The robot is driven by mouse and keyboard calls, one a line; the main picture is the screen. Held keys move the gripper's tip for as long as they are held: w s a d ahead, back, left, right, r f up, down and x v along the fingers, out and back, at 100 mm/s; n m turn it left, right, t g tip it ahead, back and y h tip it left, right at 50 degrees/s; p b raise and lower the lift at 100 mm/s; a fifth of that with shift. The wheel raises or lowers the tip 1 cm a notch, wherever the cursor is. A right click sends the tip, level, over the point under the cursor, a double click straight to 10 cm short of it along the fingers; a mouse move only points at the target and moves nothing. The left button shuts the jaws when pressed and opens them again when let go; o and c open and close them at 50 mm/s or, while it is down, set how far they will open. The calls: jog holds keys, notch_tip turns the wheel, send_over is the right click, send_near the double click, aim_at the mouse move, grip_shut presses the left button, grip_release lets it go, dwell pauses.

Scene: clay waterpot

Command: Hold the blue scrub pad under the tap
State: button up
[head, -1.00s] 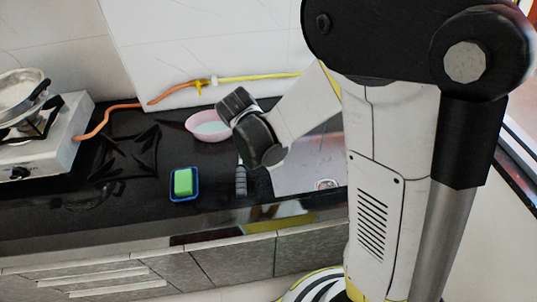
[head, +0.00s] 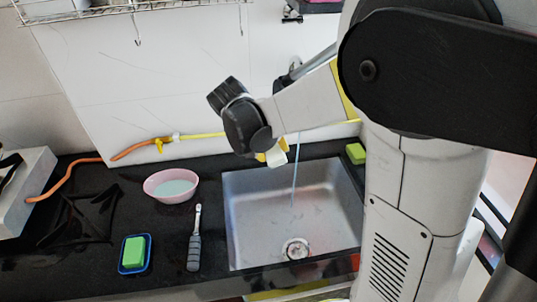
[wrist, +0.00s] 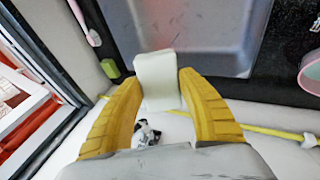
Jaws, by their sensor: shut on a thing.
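My gripper (wrist: 158,90) has yellow fingers shut on a pale, whitish pad (wrist: 158,76), which does not look blue here. In the head view, my gripper (head: 270,156) holds the pad (head: 279,160) above the back left part of the sink (head: 260,225). A thin water stream (head: 295,175) falls into the sink just right of the pad. Pad and stream look apart, but the depth between them is unclear. The tap's outlet is hidden behind my arm in the head view.
A pink bowl (head: 171,186), a grey-handled brush (head: 194,245) and a green block in a blue tray (head: 122,268) stand left of the sink. A green sponge (head: 356,153) lies at its back right. A yellow hose (head: 205,136) runs along the wall.

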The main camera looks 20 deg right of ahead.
jog(key=w+d+f+b, duration=0.1)
jog(key=w+d, duration=0.1)
jog(key=d, duration=0.3)
jog(key=w+d+f+b, duration=0.1)
jog(key=w+d, duration=0.1)
jog(key=d, duration=0.4)
jog(key=shift+d+f, duration=0.25)
jog(key=shift+d, duration=0.05)
dwell(0.4)
jog(key=s+a, duration=0.2)
jog(key=a, duration=0.5)
jog(key=shift+s+a, duration=0.3)
dwell(1.3)
jog(key=shift+s+a+r+p, duration=0.25)
jog(key=shift+a+r+p, duration=0.3)
jog(key=shift+a+r, duration=0.2)
jog(key=shift+s+a+r+p, duration=0.3)
jog(key=shift+a+r+p, duration=0.25)
jog(key=shift+a, duration=0.25)
jog(key=shift+s+a+r+p, duration=0.25)
jog(key=shift+a+r+p, duration=0.25)
jog(key=shift+a+r, duration=0.3)
jog(key=shift+f, duration=0.1)
